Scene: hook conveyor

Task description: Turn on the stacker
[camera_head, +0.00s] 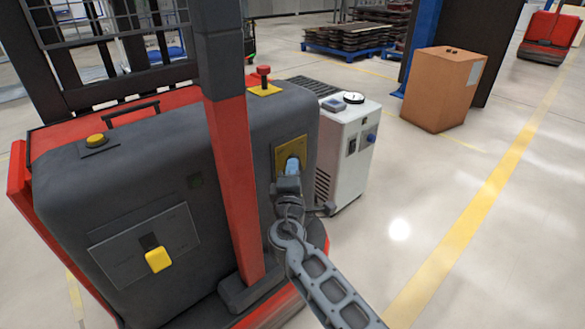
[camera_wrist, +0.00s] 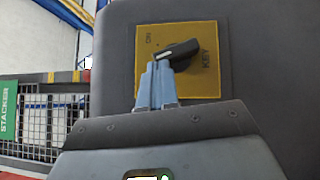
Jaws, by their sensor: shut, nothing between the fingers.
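The stacker (camera_head: 120,190) is a dark grey and red machine filling the left of the head view. On its right side is a yellow plate (camera_wrist: 207,80), marked ON and KEY in the wrist view, which also shows in the head view (camera_head: 290,146). A black key switch knob (camera_wrist: 180,50) sits on the plate, tilted, with its right end higher. My gripper (camera_wrist: 158,66) is shut and empty, its blue-grey fingertips just below the knob's left end. I cannot tell whether they touch it. In the head view my gripper (camera_head: 292,165) hides the knob.
A red button (camera_head: 264,72) on a yellow base and a yellow button (camera_head: 95,139) are on the stacker's top. A yellow lever (camera_head: 158,259) is on its front panel. A white unit (camera_head: 345,140) stands close to the right of my gripper.

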